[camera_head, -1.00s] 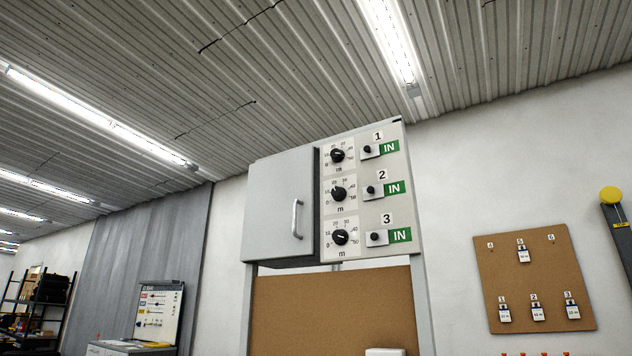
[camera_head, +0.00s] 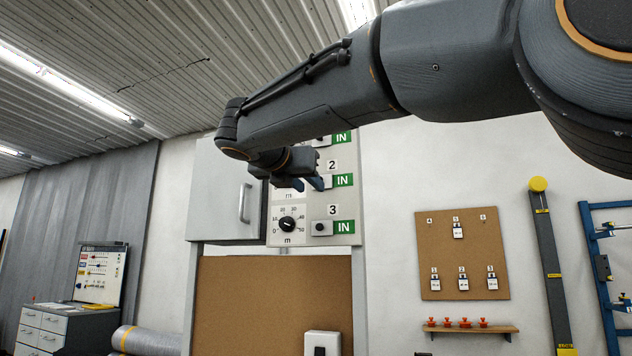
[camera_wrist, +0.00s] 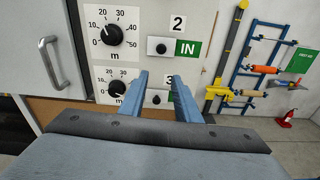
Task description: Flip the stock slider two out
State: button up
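The number 2 stock slider is a white plate with a black knob (camera_wrist: 161,48), beside a green "IN" label (camera_wrist: 188,47) in the wrist view. The green IN label of row 2 (camera_head: 343,181) also shows in the head view, where my gripper hides most of that slider. My gripper (camera_wrist: 158,78) has two blue fingers spread apart with nothing between them. The fingertips appear just below the slider 2 knob in the wrist view, apart from it as far as I can tell. Slider 3 (camera_head: 320,228) also reads IN.
Dials sit left of the sliders, such as the row 3 dial (camera_head: 287,224). A grey cabinet door with a handle (camera_head: 244,203) is further left. A corkboard with tags (camera_head: 463,262) hangs on the wall at right. A brown board (camera_head: 270,300) is below the panel.

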jog(key=w+d+r+p, duration=0.2)
jog(key=w+r, duration=0.1)
jog(key=w, duration=0.3)
jog(key=shift+r+n+t, duration=0.3)
jog(key=shift+r+t, duration=0.1)
jog(key=shift+c, duration=0.2)
grip_shut()
